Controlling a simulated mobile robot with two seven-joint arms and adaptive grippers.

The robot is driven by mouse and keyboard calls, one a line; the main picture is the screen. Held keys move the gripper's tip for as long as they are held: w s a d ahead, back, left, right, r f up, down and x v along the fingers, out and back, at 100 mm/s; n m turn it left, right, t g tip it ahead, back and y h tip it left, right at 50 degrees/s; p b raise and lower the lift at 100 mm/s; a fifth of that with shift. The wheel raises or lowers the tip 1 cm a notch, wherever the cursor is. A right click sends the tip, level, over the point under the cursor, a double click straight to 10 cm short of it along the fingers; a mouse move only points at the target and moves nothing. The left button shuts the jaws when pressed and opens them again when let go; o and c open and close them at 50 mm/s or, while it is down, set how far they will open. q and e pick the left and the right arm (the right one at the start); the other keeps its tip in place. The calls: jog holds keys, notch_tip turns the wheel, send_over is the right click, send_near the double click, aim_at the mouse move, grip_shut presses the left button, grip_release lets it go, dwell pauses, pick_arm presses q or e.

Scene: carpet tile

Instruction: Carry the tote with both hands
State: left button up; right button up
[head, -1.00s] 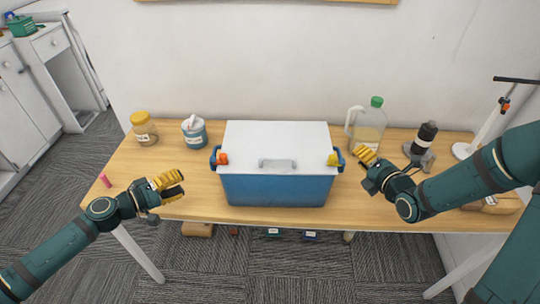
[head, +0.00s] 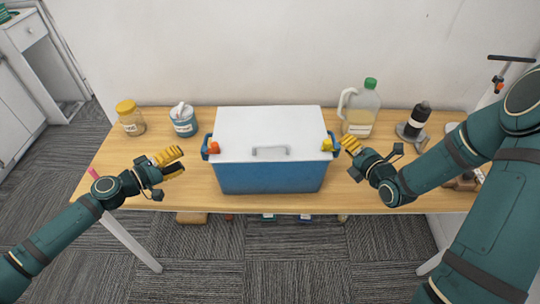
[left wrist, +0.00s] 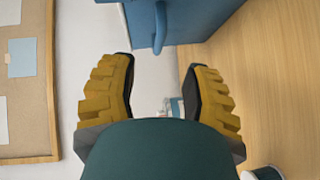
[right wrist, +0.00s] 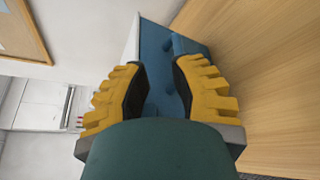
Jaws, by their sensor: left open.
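The tote (head: 268,178) is a blue box with a white lid and a grey lid handle. It stands on the wooden table, with a blue side handle at each end. My right gripper (head: 347,145) is close to the right handle. In the right wrist view its fingers are spread before the blue end wall (right wrist: 160,70); contact is unclear.
On the table (head: 165,190), a yellow-lidded jar (head: 130,120) and a blue-white tub (head: 183,122) stand back left. A green-capped jug (head: 359,110) and a dark bottle (head: 416,121) stand back right. A wall is behind. Several items lie under the table.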

aim_at(334, 138)
jog(key=w+f, duration=0.1)
jog(key=w+a+f, duration=0.1)
jog(key=w, duration=0.1)
jog(key=w+f, duration=0.2)
jog(key=shift+w+a+f, duration=0.1)
jog(key=shift+w+a, duration=0.1)
jog(key=shift+a, duration=0.1)
pick_arm(q)
jog(key=shift+x, duration=4.75)
pick_arm(e)
jog(key=shift+x, duration=0.85)
pick_arm(q)
jog(key=shift+f, duration=0.1)
jog(key=c, duration=0.5)
pick_arm(e)
grip_shut()
pick_arm(q)
grip_shut()
